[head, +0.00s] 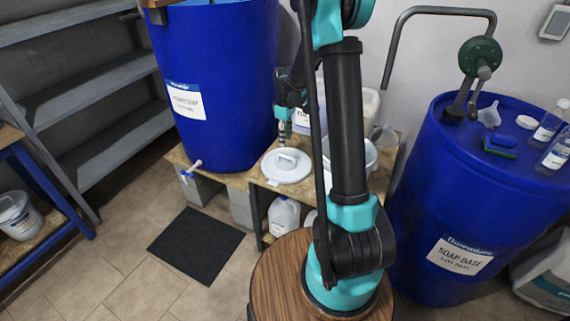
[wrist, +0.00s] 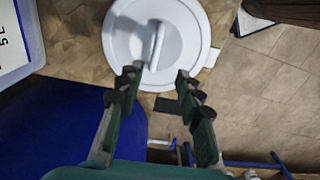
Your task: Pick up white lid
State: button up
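The white lid (head: 286,165) is round and flat with a raised bar handle. It lies on the wooden bench near its front edge, beside a white bucket. In the wrist view the lid (wrist: 185,40) fills the top centre, with its handle running roughly up and down the picture. My gripper (wrist: 157,86) is open and empty, its two green fingers apart, with the handle beyond the tips and roughly in line with the gap. In the head view my gripper (head: 284,128) is above the far side of the lid, pointing down. I see no contact.
A large blue drum (head: 222,95) stands on the bench (head: 232,179) left of the lid. The white bucket (head: 369,158) is to the right, partly behind my arm. Another blue drum (head: 440,205) with bottles on top stands at right. A dark mat (head: 197,246) lies on the floor.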

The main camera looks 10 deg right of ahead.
send_over(286, 157)
notch_tip(286, 157, down, 6)
jog(key=shift+r, duration=0.1)
jog(key=shift+w+d+f, duration=0.1)
jog(key=shift+w+f, duration=0.05)
jog(key=shift+f, duration=1.2)
jog(key=shift+w+d+f, duration=0.1)
jog(key=shift+w+f, duration=0.05)
jog(key=shift+f, duration=1.2)
grip_shut()
